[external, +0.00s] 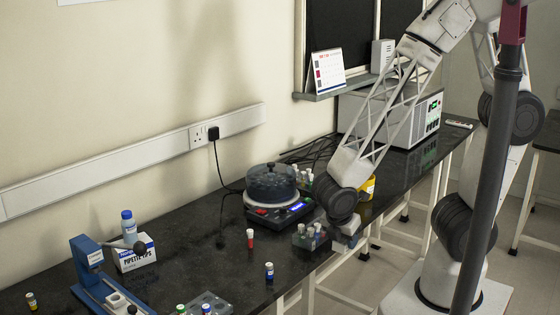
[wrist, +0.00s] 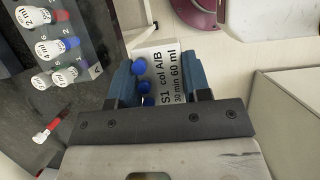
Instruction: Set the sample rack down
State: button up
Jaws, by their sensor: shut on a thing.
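The rack looks upright. I cannot tell whether its underside touches the bench.
Another rack (wrist: 85,35) with marked tubes stands close by in the wrist view. A further rack (external: 222,308) is at the bottom left.

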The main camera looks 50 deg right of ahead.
jog(key=shift+w+a, duration=0.1)
jog(key=w+a+r+m+g, duration=0.15)
jog(key=w+a+r, duration=0.35)
jog(key=w+a, duration=0.6)
jog(key=w+a+r+m, duration=0.3)
jog(key=w+a+r, duration=0.3)
jog(key=w+a, duration=0.55)
jog(key=w+a+r+m+g, duration=0.15)
jog(key=w+a+r, duration=0.35)
jog(key=w+a, duration=0.6)
jog(key=s+d+f+n+t+y, duration=0.1)
jog(key=s+d+f+n+t, duration=0.1)
jog(key=s+f+n, duration=0.3)
jog(key=s+d+f+n+t+y, duration=0.2)
jog(key=s+f+n, duration=0.3)
jog(key=n, duration=0.6)
jog(key=s+d+f+n+t+y, duration=0.1)
jog(key=s+d+f+n+t, duration=0.1)
jog(key=s+f+n, duration=0.3)
jog(key=shift+s+d+f+n+t, duration=0.1)
jog(key=shift+s+n+t, duration=0.15)
jog(key=shift+s+n, duration=0.35)
jog(key=shift+s+d+f+n+t, duration=0.2)
jog(key=shift+s+n, duration=0.2)
jog(key=shift+s, duration=0.4)
jog(key=shift+s+d+f+n+t, duration=0.1)
jog(key=shift+s+n+t, duration=0.15)
jog(key=shift+s+n, duration=0.35)
jog(key=shift+s, duration=0.1)
jog(key=shift+a, duration=0.1)
